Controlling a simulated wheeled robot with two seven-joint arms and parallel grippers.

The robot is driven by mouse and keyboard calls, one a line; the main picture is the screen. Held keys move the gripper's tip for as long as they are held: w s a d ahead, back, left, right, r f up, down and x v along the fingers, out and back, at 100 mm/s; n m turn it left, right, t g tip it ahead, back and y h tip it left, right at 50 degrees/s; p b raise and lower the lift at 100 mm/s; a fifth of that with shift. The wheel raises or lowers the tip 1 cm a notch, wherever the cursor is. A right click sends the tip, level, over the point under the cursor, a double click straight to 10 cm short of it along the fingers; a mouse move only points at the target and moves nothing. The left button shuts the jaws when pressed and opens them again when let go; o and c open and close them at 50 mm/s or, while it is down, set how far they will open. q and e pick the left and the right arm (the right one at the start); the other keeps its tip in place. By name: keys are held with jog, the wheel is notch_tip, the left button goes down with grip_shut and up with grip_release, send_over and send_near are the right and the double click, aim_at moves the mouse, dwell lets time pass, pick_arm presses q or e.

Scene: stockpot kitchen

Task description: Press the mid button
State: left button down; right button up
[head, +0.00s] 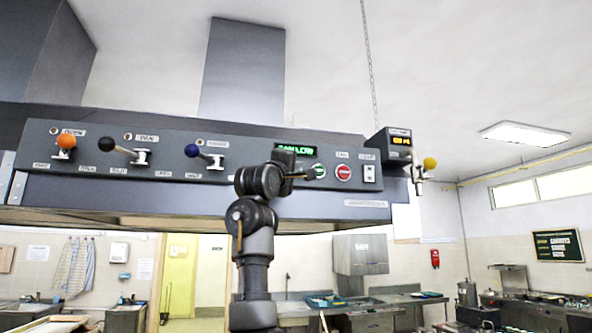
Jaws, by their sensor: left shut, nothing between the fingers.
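The control panel on the hood (240,148) has a green button (320,171) and a red button (343,173) beside it. A small display (310,151) with green text lies above the green button. The labels are too small to read surely, so I cannot tell which button is the mid one. My left gripper (304,176) is shut and empty, its tip just left of the green button; I cannot tell whether it touches. It partly covers the panel there. My right gripper is not in view.
Levers with orange (66,141), black (106,144) and blue (192,150) knobs stick out of the panel's left part. A box with an amber display (397,145) and a yellow-knobbed lever (430,163) are at its right end. Counters (385,302) stand far below.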

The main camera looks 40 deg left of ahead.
pick_arm(q)
jog(key=shift+w+a, duration=0.35)
jog(key=shift+a, duration=0.1)
dwell(0.8)
jog(key=shift+s+d, duration=0.1)
jog(key=shift+d, duration=0.05)
jog(key=shift+s+d+b, duration=0.35)
jog(key=shift+d+b, duration=0.2)
dwell(0.3)
jog(key=s+d+b, duration=0.1)
jog(key=d, duration=0.1)
jog(key=s+d+b, duration=0.1)
jog(key=s+d, duration=0.1)
jog(key=shift+b, duration=0.3)
